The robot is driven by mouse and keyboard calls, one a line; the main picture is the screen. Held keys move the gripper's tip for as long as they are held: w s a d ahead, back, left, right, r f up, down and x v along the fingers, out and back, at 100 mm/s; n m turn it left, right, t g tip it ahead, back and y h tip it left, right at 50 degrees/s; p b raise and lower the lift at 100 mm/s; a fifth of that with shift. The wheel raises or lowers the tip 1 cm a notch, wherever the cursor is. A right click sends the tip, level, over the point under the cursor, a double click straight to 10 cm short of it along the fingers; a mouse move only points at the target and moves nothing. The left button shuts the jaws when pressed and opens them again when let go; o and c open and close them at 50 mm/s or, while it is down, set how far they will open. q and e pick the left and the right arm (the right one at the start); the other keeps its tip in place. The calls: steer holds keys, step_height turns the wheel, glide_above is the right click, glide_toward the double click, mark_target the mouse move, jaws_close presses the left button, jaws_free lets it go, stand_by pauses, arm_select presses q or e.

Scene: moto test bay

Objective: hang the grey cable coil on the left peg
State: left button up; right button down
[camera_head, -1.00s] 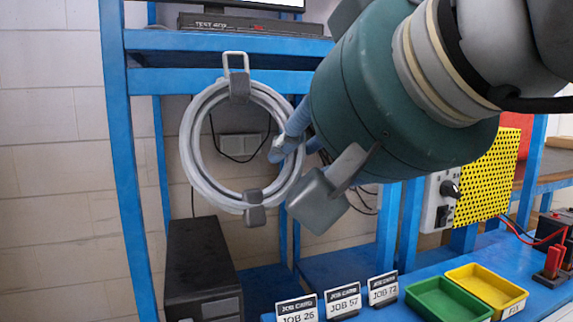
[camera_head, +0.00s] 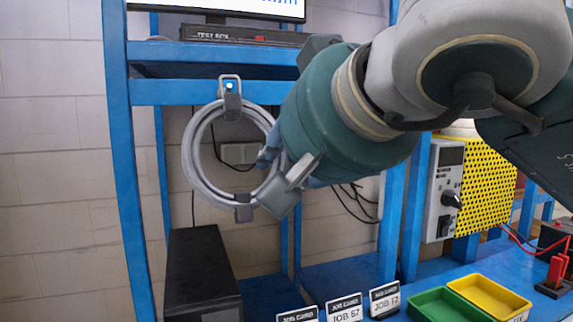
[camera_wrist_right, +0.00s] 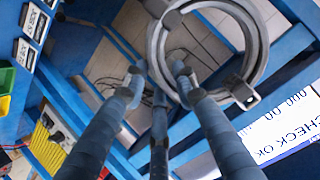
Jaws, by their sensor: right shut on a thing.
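The grey cable coil (camera_head: 190,158) is a ring with dark clips at top and bottom and a pale hanging loop (camera_head: 230,79) on top. My right gripper (camera_head: 272,155) is shut on the coil's right side and holds it upright in front of the blue rack beam. The loop overlaps the beam, with a small bright blue-white spot inside it; I cannot tell whether that is the left peg or whether the loop is around it. In the right wrist view the coil (camera_wrist_right: 258,58) lies by my fingers (camera_wrist_right: 158,78). My left gripper is out of view.
A test box (camera_head: 240,35) and a monitor stand on the shelf above. A dark case (camera_head: 203,275) stands below the coil. Job cards (camera_head: 384,298), a green tray (camera_head: 447,305) and a yellow tray (camera_head: 490,296) are on the blue bench. A yellow perforated panel (camera_head: 488,185) is at right.

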steer(key=shift+w+a, duration=0.25)
steer(key=shift+w, duration=0.5)
steer(key=shift+w+a+f, duration=0.15)
steer(key=shift+w+f, duration=0.15)
steer(key=shift+w, duration=0.15)
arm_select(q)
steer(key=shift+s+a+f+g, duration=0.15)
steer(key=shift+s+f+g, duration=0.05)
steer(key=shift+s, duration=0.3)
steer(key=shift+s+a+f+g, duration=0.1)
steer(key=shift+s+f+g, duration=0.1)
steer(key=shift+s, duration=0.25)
arm_select(e)
steer(key=shift+w+f, duration=0.1)
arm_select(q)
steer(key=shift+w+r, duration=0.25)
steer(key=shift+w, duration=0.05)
arm_select(e)
steer(key=c, duration=1.3)
jaws_free()
